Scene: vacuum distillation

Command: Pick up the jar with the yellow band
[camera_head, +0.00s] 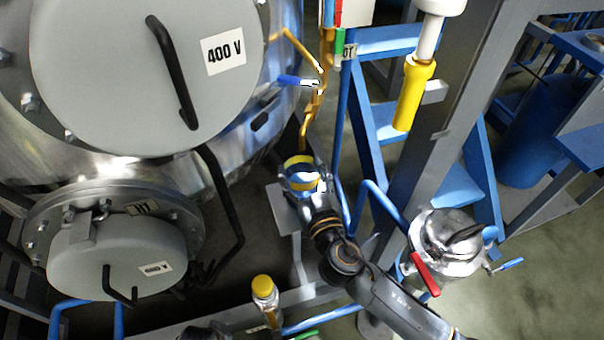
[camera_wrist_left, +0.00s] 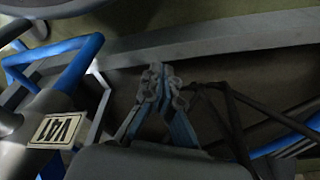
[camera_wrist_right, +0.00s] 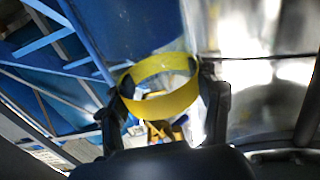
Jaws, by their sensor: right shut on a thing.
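The jar with the yellow band (camera_head: 298,161) is in the middle of the head view, beside the steel vessel, at the end of my right arm. My right gripper (camera_head: 302,180) is shut on it. In the right wrist view the yellow band (camera_wrist_right: 160,98) shows as a ring between the two dark fingers of the right gripper (camera_wrist_right: 163,108). The jar's body looks clear and is hard to make out. My left gripper (camera_wrist_left: 161,76) shows in the left wrist view with its fingertips together and nothing visible between them.
A yellow-capped bottle (camera_head: 263,287) stands near the bottom of the head view. A large vessel with a "400 V" cover (camera_head: 130,70) fills the left. A steel canister (camera_head: 446,240) with a red handle is at right. Blue frames and a grey post (camera_head: 437,110) stand close by.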

